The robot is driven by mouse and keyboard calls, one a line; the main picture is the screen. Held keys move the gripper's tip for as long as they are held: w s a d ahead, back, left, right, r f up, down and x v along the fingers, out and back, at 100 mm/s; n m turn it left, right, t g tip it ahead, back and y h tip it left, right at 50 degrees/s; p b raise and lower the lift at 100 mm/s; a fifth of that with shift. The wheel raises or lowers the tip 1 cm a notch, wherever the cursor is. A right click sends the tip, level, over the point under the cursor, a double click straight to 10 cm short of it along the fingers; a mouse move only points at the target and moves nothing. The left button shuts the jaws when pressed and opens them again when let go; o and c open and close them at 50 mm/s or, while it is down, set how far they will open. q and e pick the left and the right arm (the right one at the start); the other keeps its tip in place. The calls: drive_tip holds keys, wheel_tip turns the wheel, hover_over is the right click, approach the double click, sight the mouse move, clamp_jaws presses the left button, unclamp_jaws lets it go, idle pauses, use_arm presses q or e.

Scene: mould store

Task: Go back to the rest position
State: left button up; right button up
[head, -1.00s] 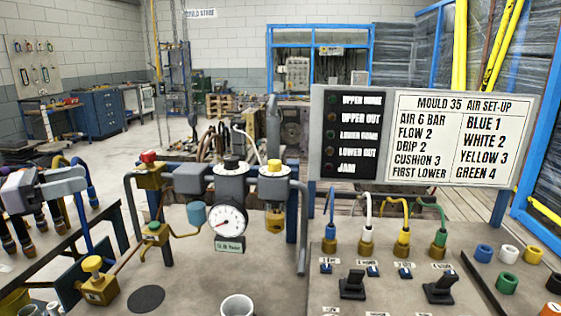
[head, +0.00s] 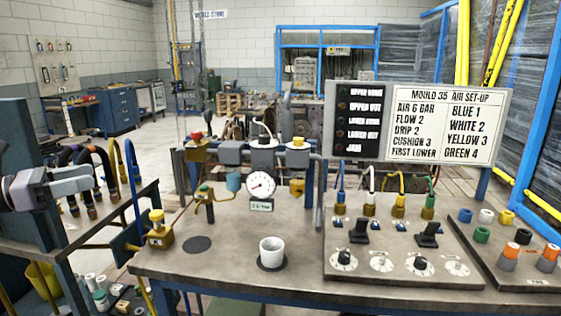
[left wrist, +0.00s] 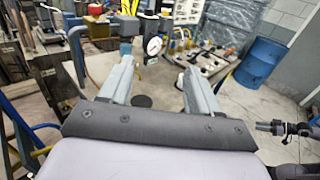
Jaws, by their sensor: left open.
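My left gripper (head: 88,181) is at the left edge of the head view, in front of a rack of hoses, away from the bench. In the left wrist view its two grey fingers (left wrist: 160,88) stand wide apart with nothing between them. A dark jointed part at the right of the left wrist view looks like my right arm's end (left wrist: 285,128); its jaws are too small to read. My right gripper does not show in the head view.
The bench (head: 215,270) ahead carries a white cup (head: 271,252), a gauge (head: 260,186) with valves, and a switch panel (head: 350,262). A sign board (head: 447,120) stands behind. A side table (head: 70,235) is at left. A blue drum (left wrist: 262,62) stands on open floor.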

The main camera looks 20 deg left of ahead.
use_arm(q)
drive_tip(key=d+f+n+t+y, duration=0.1)
drive_tip(key=d+f+n, duration=0.55)
drive_tip(key=f, duration=0.25)
drive_tip(key=s+d+f+n+y+p, duration=0.1)
drive_tip(key=d+f+n+y, duration=0.1)
drive_tip(key=d+f+n, duration=0.45)
drive_tip(key=d+f+n+t+y, duration=0.1)
drive_tip(key=d+f+n, duration=0.3)
drive_tip(key=f+n, duration=0.6)
drive_tip(key=s+d+f+n+g+y+p, duration=0.1)
drive_tip(key=s+d+f+n+g+y, duration=0.4)
drive_tip(key=s+d+f+n, duration=1)
drive_tip(key=s+d+n, duration=0.1)
drive_tip(key=s+n, duration=0.2)
drive_tip(key=shift+s+f+n, duration=0.25)
drive_tip(key=shift+s+n, duration=0.05)
drive_tip(key=shift+s, duration=0.1)
use_arm(e)
wheel_tip(320, 180, up, 2)
drive_tip(key=shift+s+r, duration=0.1)
use_arm(q)
drive_tip(key=shift+d, duration=0.1)
